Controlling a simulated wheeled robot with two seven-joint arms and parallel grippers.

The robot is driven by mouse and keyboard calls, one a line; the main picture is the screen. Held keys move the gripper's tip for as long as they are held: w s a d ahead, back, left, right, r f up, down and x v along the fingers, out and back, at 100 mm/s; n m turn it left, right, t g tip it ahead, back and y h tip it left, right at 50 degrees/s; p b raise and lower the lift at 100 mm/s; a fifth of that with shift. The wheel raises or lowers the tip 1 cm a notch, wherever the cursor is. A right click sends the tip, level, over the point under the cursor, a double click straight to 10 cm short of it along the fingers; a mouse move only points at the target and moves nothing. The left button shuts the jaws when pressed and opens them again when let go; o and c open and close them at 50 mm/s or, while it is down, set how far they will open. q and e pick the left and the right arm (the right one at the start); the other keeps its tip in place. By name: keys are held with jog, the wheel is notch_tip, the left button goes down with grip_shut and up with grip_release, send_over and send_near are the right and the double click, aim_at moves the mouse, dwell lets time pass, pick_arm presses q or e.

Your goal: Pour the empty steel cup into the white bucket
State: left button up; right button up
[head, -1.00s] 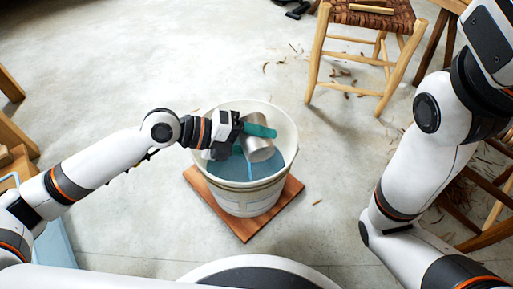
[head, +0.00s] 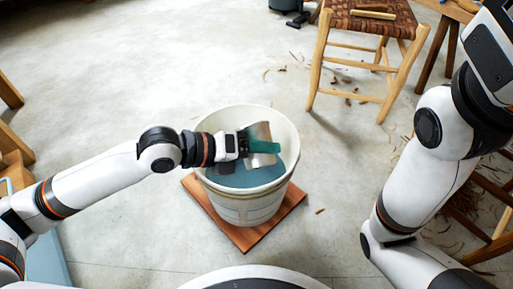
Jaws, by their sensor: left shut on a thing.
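The steel cup (head: 261,134) is held over the white bucket (head: 246,209), tilted on its side. My left gripper (head: 262,147), with teal fingers, is shut on the cup and sits inside the outline of the bucket's rim. The bucket stands upright and has blue liquid in its lower part. No stream from the cup shows. My right arm stands at the right of the view, but its gripper is out of the picture.
The bucket stands on a reddish wooden board (head: 287,207) on the concrete floor. A wooden stool with a woven bark seat (head: 368,20) stands at the back right, with bark scraps on the floor around it. The floor left of the bucket is clear.

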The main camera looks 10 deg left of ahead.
pick_arm(q)
jog(key=shift+f+m+t, duration=0.15)
jog(key=shift+m+t, duration=0.15)
jog(key=shift+w+a+f+m+t+y+b, duration=0.1)
jog(key=shift+w+f+m+t+y+b, duration=0.15)
jog(key=shift+f+m+t+b, duration=0.55)
jog(key=m+t+b, duration=0.1)
jog(key=m+b, duration=0.1)
jog(key=shift+w+a+f+m+t, duration=0.1)
jog(key=shift+w+a+m+t, duration=0.05)
jog(key=shift+w+m+t, duration=0.2)
jog(key=m+t, duration=0.1)
jog(key=w+r+m+t, duration=0.1)
jog(key=m, duration=0.1)
jog(key=shift+w+a, duration=0.1)
jog(key=shift+a, duration=0.2)
